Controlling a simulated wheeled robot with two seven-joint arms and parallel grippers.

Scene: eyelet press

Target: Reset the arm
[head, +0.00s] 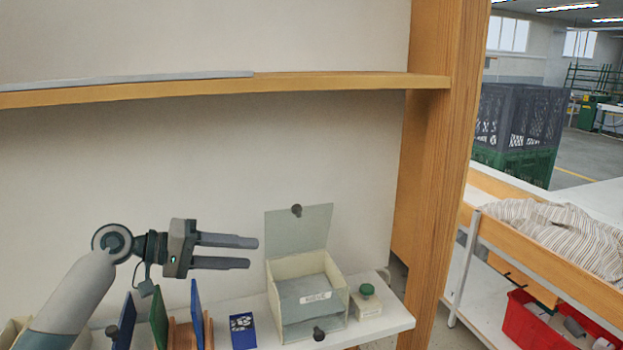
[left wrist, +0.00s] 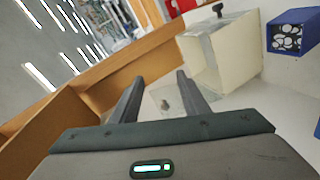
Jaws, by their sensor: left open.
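My left gripper (head: 253,253) is in the head view at the lower left, with its arm coming in from the left. Its two fingers are apart and point right, with nothing between them. In the left wrist view the fingers (left wrist: 158,92) also stand apart and empty. The box also shows in the left wrist view (left wrist: 222,55). My right gripper is not in either view.
A small green-capped bottle (head: 367,299) stands right of the box on the white shelf (head: 393,317). A blue patterned box (head: 243,331) and upright blue and green panels (head: 158,318) are below my left gripper. A wooden post (head: 436,150) stands at right; an upper shelf (head: 330,81) runs above.

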